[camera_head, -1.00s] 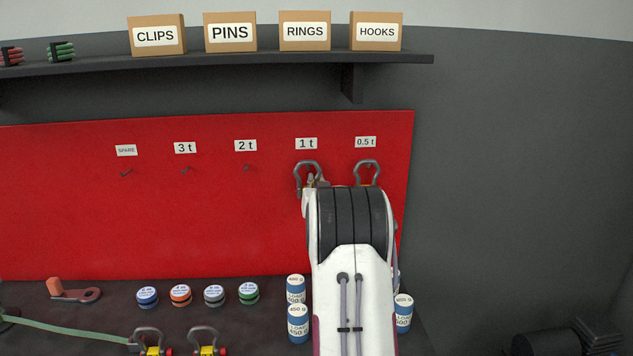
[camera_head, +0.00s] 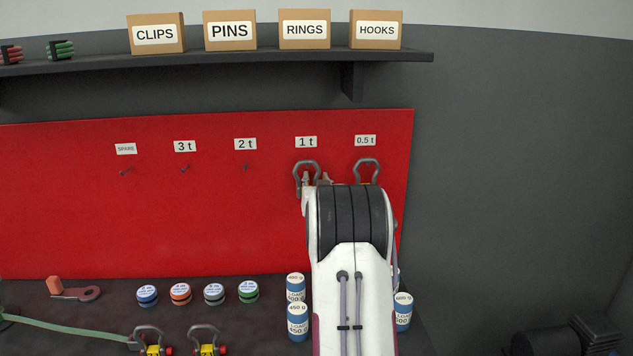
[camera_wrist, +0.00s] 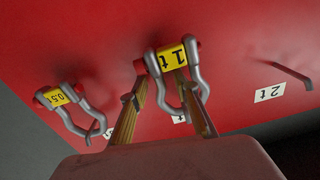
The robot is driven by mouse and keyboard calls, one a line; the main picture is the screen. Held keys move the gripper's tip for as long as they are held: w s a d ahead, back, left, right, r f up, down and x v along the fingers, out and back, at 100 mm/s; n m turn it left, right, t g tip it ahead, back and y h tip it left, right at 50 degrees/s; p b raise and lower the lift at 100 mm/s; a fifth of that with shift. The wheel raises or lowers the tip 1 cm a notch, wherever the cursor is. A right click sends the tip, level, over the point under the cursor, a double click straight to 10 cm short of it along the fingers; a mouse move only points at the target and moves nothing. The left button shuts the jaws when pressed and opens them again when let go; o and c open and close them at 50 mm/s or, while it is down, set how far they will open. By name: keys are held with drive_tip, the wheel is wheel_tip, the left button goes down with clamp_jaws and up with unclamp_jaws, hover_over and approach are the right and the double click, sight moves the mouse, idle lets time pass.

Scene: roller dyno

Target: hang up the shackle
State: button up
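The 1 t shackle (camera_head: 307,164) is a grey bow below the 1 t label on the red board; its lower part is hidden by my arm. In the wrist view the same shackle (camera_wrist: 160,88) shows its yellow 1 t tag and red pin ends. It appears to hang at the board, its peg not clearly visible. In the head view my gripper (camera_head: 316,179) shows just below the bow. The 0.5 t shackle (camera_head: 367,166) hangs beside it, also in the wrist view (camera_wrist: 72,108).
Bare hooks show under the SPARE (camera_head: 125,171), 3 t (camera_head: 184,169) and 2 t (camera_head: 246,167) labels. Two more shackles (camera_head: 149,331) (camera_head: 206,331) stand on the bench. Blue load cans (camera_head: 298,322) stand near my arm. A shelf (camera_head: 220,60) with labelled boxes runs above.

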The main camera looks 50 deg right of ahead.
drive_tip(key=shift+s, duration=0.1)
drive_tip(key=v, duration=1.2)
idle(0.4)
drive_tip(key=shift+r, duration=0.1)
idle(0.5)
